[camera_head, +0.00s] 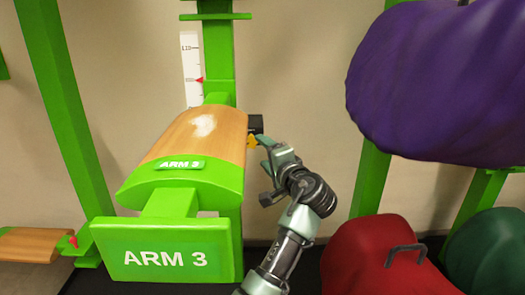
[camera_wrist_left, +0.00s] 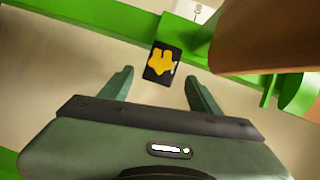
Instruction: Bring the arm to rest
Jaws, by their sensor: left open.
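The wooden-topped arm (camera_head: 200,140) with the green front sits on a green post, and its sign (camera_head: 165,250) reads ARM 3. My left gripper (camera_head: 264,155) is just right of this arm in the head view. It is open, with nothing visible between its fingers. In the left wrist view the fingers (camera_wrist_left: 159,82) are spread below a black plate with a yellow arrow-like piece (camera_wrist_left: 159,61). That yellow piece also shows in the head view (camera_head: 253,141), close to the fingertips. I cannot tell whether they touch. My right gripper is not in view.
A white scale (camera_head: 190,60) with a red pointer (camera_head: 199,80) stands behind the arm. A purple padded saddle (camera_head: 440,85) hangs at upper right. A red one (camera_head: 375,255) with a grey handle and a dark green one (camera_head: 490,250) are below. Another wooden arm (camera_head: 30,245) is at lower left.

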